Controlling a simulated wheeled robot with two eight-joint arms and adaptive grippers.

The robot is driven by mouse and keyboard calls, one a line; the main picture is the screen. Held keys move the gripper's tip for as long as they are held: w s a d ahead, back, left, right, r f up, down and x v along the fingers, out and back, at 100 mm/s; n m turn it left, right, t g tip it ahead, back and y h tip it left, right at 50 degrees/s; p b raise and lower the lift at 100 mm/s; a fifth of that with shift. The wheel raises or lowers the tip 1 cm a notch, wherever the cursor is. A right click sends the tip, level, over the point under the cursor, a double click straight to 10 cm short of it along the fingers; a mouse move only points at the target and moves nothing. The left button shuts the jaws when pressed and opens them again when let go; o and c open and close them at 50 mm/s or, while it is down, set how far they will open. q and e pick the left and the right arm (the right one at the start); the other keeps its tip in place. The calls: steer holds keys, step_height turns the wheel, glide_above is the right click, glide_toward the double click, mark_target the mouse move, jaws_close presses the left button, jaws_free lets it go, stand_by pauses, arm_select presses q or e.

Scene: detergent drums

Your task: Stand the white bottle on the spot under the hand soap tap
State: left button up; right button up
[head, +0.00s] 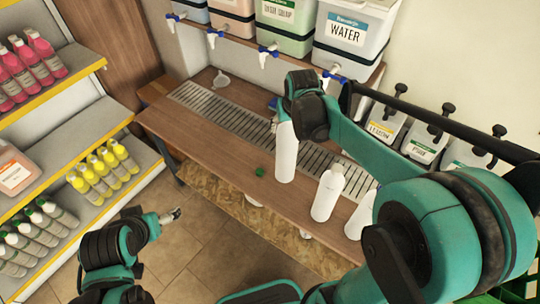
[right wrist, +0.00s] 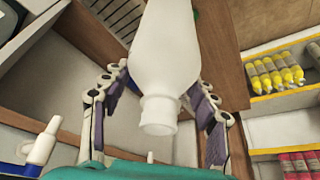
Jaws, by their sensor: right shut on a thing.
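My right gripper (head: 303,105) is shut on the white bottle (head: 286,152), which hangs about upright above the wooden counter's grate. In the right wrist view the bottle (right wrist: 165,60) sits between the two finger pads, its open neck toward the camera. Whether its base touches the counter is hard to tell. A green drum (head: 285,38) with a partly cut-off label, seemingly a soap, has a blue-and-white tap (head: 267,55) up left of the bottle. The spot below is on the metal drip grate (head: 225,112). My left gripper (head: 172,215) is off the counter, lower left; its jaws are unclear.
Two other white bottles (head: 327,193) stand right of the held one.

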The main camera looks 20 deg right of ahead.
mark_target(287, 150)
steer(key=f, duration=0.1)
steer(key=f+b, duration=0.1)
steer(key=f, duration=0.2)
steer(key=shift+s+a+f, duration=0.15)
steer(key=shift+s, duration=0.2)
steer(key=shift+w+f+b, duration=0.15)
steer(key=shift+f+b, duration=0.7)
steer(key=shift+f, duration=1.2)
steer(key=o, duration=1.1)
steer(key=shift+f, duration=0.15)
steer(key=shift+o, duration=0.2)
